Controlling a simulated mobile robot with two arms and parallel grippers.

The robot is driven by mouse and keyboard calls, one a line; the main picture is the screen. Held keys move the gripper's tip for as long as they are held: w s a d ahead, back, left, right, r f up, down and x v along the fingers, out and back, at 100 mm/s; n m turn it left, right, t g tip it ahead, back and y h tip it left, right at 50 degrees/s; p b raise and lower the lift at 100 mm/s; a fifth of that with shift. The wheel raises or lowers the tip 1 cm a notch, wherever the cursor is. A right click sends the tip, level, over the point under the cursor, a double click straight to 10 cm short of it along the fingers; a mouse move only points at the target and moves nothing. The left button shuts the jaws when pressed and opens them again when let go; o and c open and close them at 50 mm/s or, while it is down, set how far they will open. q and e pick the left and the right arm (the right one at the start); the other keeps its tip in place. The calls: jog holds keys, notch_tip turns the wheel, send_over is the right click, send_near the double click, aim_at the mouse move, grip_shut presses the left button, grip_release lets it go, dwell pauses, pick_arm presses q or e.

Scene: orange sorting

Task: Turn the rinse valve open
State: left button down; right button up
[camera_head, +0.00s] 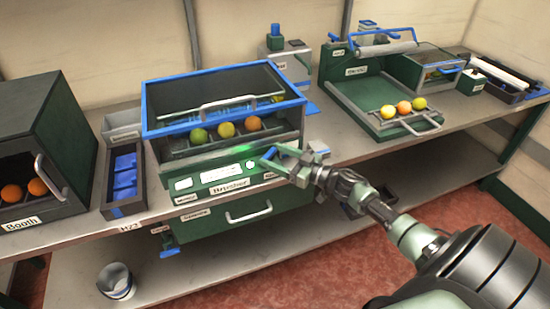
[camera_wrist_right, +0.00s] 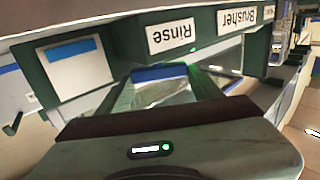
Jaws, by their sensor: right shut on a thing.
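The brusher machine (camera_head: 200,178) is a green and grey box with a blue-framed clear lid in the middle of the bench. My right gripper (camera_head: 277,157) is at the right end of its front panel. It is shut on the blue handle of the rinse valve (camera_head: 269,153), which is partly hidden by the fingers. In the right wrist view the blue handle (camera_wrist_right: 158,73) lies between the fingers, beside the upside-down Rinse label (camera_wrist_right: 171,36). My left gripper is not in view.
Several fruits (camera_head: 226,130) sit inside the brusher. The Booth (camera_head: 45,145) with oranges stands at left, beside a tray of blue pieces (camera_head: 108,200). A green tray (camera_head: 360,100) with fruits is at right. A bucket (camera_head: 116,280) stands on the lower shelf.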

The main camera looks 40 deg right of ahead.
dwell(0.4)
jog(key=o, duration=1.4)
jog(key=shift+c, duration=0.2)
jog(key=shift+r, duration=0.1)
